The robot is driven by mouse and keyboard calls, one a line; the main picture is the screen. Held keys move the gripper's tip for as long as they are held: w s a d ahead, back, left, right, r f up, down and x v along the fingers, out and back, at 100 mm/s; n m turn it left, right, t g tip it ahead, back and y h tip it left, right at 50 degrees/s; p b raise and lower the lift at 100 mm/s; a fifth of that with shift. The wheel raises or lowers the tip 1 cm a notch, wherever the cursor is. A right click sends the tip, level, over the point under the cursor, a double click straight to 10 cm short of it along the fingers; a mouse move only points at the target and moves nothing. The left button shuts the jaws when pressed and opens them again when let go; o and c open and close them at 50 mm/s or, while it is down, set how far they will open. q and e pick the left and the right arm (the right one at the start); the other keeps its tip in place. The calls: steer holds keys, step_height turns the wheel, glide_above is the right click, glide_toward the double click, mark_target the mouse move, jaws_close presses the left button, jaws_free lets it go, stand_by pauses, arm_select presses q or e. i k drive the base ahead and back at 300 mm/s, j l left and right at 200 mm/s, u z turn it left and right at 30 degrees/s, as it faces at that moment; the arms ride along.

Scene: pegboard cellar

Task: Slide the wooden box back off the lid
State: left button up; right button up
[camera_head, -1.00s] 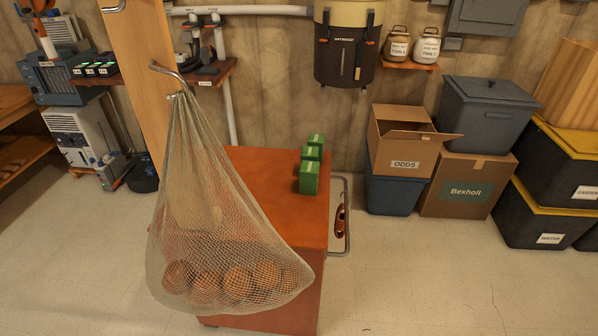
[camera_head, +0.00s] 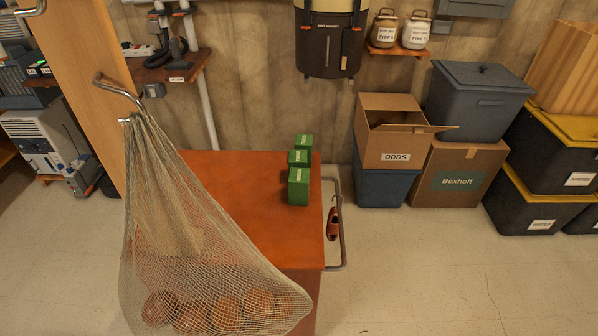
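An orange-red chest (camera_head: 253,201) with a flat top, which looks like the lid, stands in the middle of the head view. Three small green boxes (camera_head: 298,187) stand in a row near the right edge of its top. A net bag of brown balls (camera_head: 200,225) hangs from a metal hook in front of the chest and hides its left and front parts. A pale tan patch shows through the mesh; I cannot tell whether it is the wooden box. No other wooden box is clear on the lid. Neither of my grippers is in view.
A metal rail handle (camera_head: 342,225) juts from the chest's right side, with a reddish-brown object (camera_head: 332,223) hanging there. An ODDS carton (camera_head: 393,140), a Bexholt carton (camera_head: 459,175) and dark bins (camera_head: 541,210) line the right wall. The floor at front right is clear.

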mark_target(563, 72)
steer(key=z, duration=1.5)
steer(key=i+l+z, duration=0.15)
steer(key=i, duration=0.7)
steer(key=i+l+z, duration=0.2)
steer(key=i, duration=0.65)
steer(key=i+j+z, duration=0.15)
steer(key=i, duration=0.7)
steer(key=i+j+z, duration=0.2)
steer(key=i, duration=0.7)
